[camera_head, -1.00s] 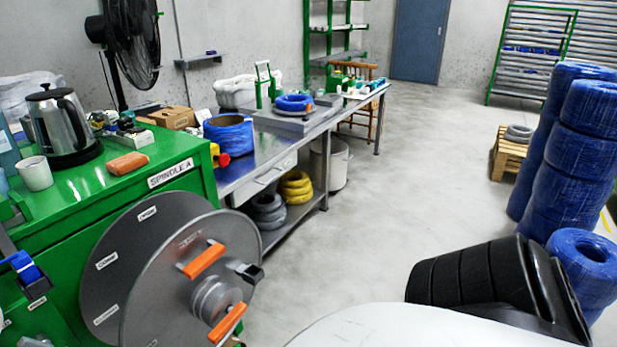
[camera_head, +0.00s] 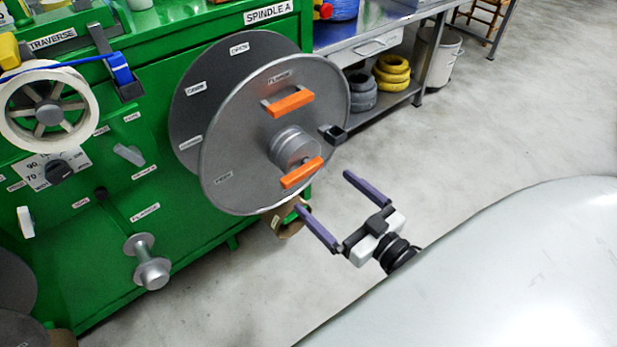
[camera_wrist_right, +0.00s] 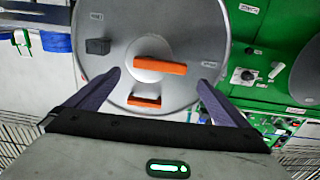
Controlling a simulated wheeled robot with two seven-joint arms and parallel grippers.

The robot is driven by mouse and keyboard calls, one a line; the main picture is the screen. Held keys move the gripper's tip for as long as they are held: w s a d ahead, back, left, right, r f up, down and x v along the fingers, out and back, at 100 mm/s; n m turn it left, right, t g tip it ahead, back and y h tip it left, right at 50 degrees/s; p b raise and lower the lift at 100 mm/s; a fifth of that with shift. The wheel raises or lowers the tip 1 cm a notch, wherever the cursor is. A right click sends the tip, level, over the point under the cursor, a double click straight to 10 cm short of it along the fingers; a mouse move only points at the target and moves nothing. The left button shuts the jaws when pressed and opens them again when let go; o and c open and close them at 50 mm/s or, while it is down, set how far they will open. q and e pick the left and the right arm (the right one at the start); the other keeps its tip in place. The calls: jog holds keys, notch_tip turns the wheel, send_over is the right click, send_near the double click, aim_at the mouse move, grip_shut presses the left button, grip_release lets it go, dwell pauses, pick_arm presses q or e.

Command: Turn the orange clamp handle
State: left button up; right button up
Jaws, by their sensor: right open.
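A grey reel disc (camera_head: 225,165) on the green machine carries two orange handles. The lower orange handle (camera_head: 301,172) sits across the round hub (camera_head: 293,145); the upper orange handle (camera_head: 287,102) is fixed on the disc above it. My right gripper (camera_head: 322,190) is open and empty, in front of the disc near the lower handle. In the right wrist view the hub handle (camera_wrist_right: 160,66) lies between the purple fingers (camera_wrist_right: 159,78) in the picture, with no contact visible. The other handle shows below it (camera_wrist_right: 145,100). My left gripper is out of view.
A black block (camera_head: 333,134) sticks out at the disc's right edge. A cable spool (camera_head: 85,100) and a small roller (camera_head: 150,272) are on the machine front at left. A cardboard box (camera_head: 284,225) stands below the disc. The floor to the right is clear.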

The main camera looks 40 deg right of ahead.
aim_at(305, 175)
jog(key=w, duration=0.6)
jog(key=shift+w+a+b, duration=0.1)
jog(key=shift+a+b, duration=0.15)
jog(key=shift+b, duration=0.1)
jog(key=shift+w, duration=0.7)
jog(key=shift+a, duration=0.1)
jog(key=c, duration=1.4)
jog(key=shift+o, duration=0.2)
jog(key=shift+f, duration=0.1)
